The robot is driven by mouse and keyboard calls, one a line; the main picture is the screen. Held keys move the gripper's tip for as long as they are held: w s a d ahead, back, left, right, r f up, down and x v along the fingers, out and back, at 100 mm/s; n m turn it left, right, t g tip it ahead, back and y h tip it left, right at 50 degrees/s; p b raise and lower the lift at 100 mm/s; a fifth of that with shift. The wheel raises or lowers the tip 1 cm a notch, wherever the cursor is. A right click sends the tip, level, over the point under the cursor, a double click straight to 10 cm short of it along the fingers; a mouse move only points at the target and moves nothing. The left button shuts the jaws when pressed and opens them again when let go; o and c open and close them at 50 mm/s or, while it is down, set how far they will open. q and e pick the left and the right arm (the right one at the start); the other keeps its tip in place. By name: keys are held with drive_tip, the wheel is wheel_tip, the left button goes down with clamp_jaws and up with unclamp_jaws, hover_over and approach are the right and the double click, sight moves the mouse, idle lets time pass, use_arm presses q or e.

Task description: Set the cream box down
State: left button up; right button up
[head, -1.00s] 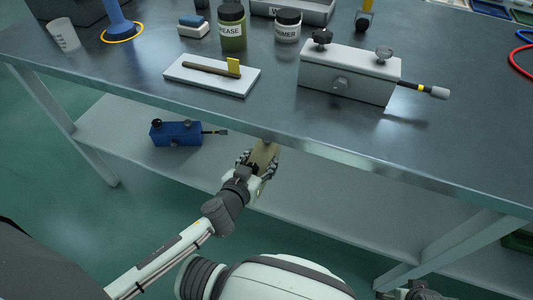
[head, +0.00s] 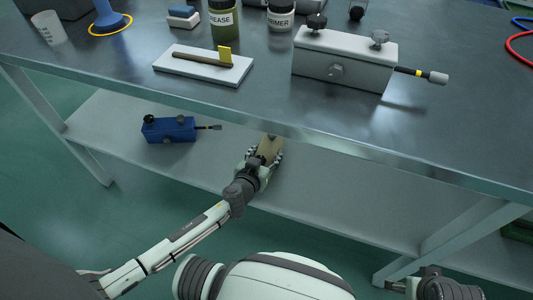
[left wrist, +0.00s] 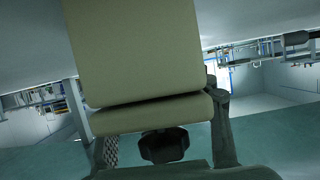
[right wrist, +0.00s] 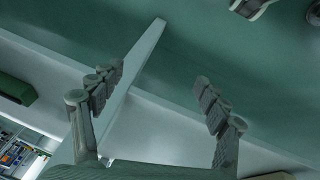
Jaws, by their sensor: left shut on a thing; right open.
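The cream box (head: 270,147) is in my left gripper (head: 265,158), by the front edge of the workbench and above the lower shelf (head: 330,190). Its upper end is close under the tabletop edge, and the gripper partly covers it. In the left wrist view the cream box (left wrist: 135,50) fills the middle, with a dark knob (left wrist: 164,145) below it between the fingers. I cannot tell whether the box touches the shelf. My right gripper (right wrist: 160,98) is open and empty in the right wrist view, away from the cream box.
A blue box (head: 170,129) with a rod stands on the shelf to the left. The shelf right of my left gripper looks clear. Above, the tabletop holds a grey-white box (head: 343,62), a white plate (head: 203,66) and jars. A table leg (head: 455,240) stands at right.

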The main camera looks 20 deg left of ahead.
drive_tip(key=shift+r, duration=0.15)
use_arm(q)
drive_tip(key=o, duration=1.6)
drive_tip(key=shift+f, duration=0.1)
use_arm(e)
drive_tip(key=shift+r, duration=0.25)
drive_tip(key=shift+r, duration=0.1)
